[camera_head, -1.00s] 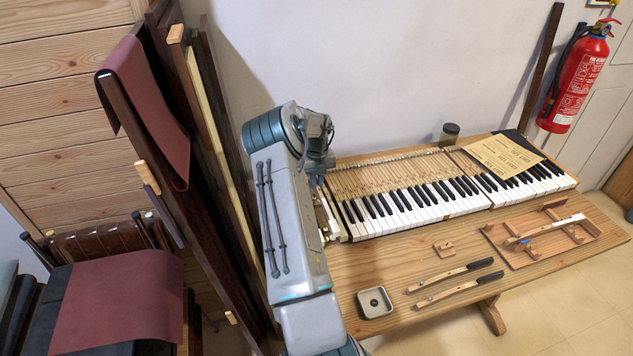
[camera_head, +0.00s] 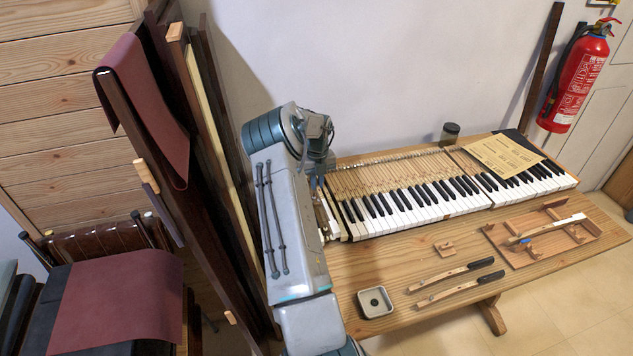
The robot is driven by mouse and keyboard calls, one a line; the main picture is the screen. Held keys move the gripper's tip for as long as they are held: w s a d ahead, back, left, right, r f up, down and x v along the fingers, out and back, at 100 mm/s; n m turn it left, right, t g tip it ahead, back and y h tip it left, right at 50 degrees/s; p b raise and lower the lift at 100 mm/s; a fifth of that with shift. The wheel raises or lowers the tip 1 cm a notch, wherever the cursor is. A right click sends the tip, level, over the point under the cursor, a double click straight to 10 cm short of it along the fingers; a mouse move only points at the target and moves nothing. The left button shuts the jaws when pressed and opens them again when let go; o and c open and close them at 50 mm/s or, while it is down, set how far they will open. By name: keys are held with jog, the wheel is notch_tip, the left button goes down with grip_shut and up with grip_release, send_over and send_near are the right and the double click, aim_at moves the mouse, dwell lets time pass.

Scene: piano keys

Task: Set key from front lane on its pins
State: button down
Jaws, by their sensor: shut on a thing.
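My gripper (camera_head: 317,186) is at the left end of the keyboard, mostly hidden behind my own arm. It is shut on a pale key (camera_head: 327,222), of which only a part shows beside the arm. The key lies low over the left end of the key frame, close to the leftmost set keys. Whether it touches its pins is hidden. The keyboard (camera_head: 420,207) has a row of white and black keys with bare wooden shanks behind. Two loose black-tipped keys (camera_head: 455,273) (camera_head: 460,292) lie on the bench in front.
The bench (camera_head: 400,259) also bears a square tin (camera_head: 375,302), a small wooden block (camera_head: 444,248), a wooden tray (camera_head: 520,259) with a white-tipped key (camera_head: 550,226), a yellow sheet (camera_head: 503,154) and a dark jar (camera_head: 449,133). Tall boards (camera_head: 200,130) lean close at left.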

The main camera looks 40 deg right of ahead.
jog(key=shift+f+b, duration=0.35)
jog(key=shift+f, duration=0.2)
dwell(0.4)
jog(key=c, duration=1.8)
grip_release()
jog(key=shift+r+p, duration=0.6)
jog(key=shift+r, duration=0.5)
jog(key=o, duration=0.5)
